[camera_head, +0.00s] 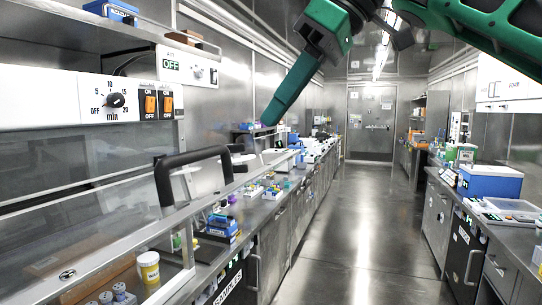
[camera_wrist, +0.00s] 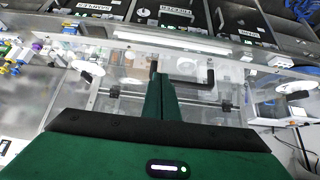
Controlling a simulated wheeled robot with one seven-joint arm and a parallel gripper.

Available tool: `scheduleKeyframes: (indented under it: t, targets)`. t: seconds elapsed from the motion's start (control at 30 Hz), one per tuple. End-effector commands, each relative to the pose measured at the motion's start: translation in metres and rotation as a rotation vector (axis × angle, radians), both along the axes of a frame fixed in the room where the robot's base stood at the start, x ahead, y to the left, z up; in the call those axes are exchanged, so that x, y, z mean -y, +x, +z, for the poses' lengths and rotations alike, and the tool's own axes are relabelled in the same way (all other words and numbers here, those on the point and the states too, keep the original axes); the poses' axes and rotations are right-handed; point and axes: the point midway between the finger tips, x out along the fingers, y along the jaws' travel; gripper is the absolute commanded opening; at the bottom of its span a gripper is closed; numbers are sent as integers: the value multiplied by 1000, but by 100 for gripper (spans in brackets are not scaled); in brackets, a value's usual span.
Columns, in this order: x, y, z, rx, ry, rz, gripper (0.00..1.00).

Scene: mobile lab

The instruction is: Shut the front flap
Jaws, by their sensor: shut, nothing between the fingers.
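The front flap (camera_head: 110,235) is a clear panel with a metal edge on the cabinet at the left of the head view. A black bar handle (camera_head: 190,160) stands up from it. In the wrist view the clear flap (camera_wrist: 130,75) lies below my fingers, with the black handle (camera_wrist: 192,82) just right of the fingertips. I cannot tell the flap's exact angle. My gripper (camera_head: 272,118) is shut and empty, pointing down-left, to the right of the handle in the head view. It also shows in the wrist view (camera_wrist: 157,72). I see no clear contact with the handle.
A control panel (camera_head: 115,98) with a dial and orange switches sits above the cabinet. A yellow-labelled jar (camera_head: 148,266) and blue boxes (camera_head: 222,228) stand near the flap. The right bench carries a blue-and-white box (camera_head: 490,182). The aisle floor (camera_head: 360,220) is clear.

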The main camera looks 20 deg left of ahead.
Motion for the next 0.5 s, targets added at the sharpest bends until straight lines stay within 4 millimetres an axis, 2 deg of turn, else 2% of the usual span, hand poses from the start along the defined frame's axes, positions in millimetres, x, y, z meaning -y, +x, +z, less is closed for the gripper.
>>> scheduleKeyframes:
  t: [0.5]
  targets:
    - [-24,1,-37,1,1,-4,0]
